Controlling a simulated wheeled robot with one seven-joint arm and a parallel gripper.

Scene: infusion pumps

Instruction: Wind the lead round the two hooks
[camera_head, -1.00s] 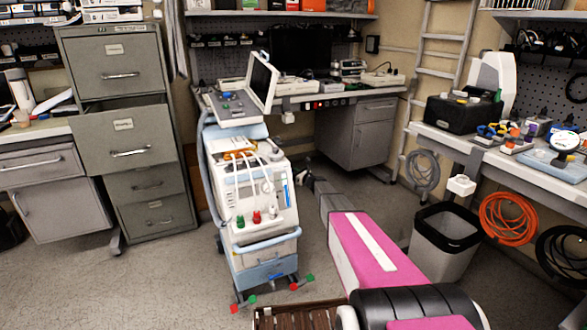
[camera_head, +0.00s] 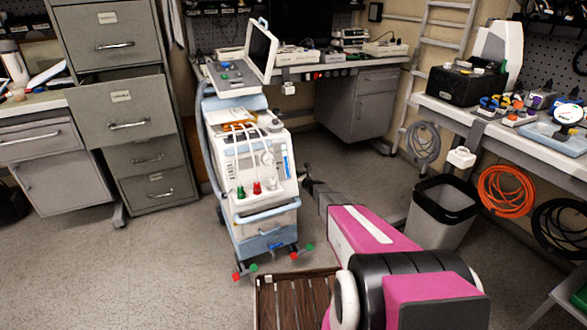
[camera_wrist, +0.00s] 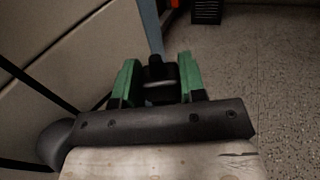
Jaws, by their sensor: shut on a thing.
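My gripper (camera_wrist: 160,84) has green fingers shut on a black piece (camera_wrist: 161,74) with a paler band. I cannot tell if this piece is part of the lead. In the head view my gripper (camera_head: 308,184) is small and dark, low beside the right side of the wheeled medical cart (camera_head: 262,215). The cart has several white leads (camera_head: 256,152) over its front, with green and red knobs below them. I cannot make out the two hooks in either view.
A grey bin (camera_head: 437,222) stands right of my arm. A desk with drawers (camera_head: 357,112) is behind the cart, and filing cabinets (camera_head: 125,115) stand left. Coiled orange cable (camera_head: 507,192) hangs at the right bench. Floor is clear left of the cart.

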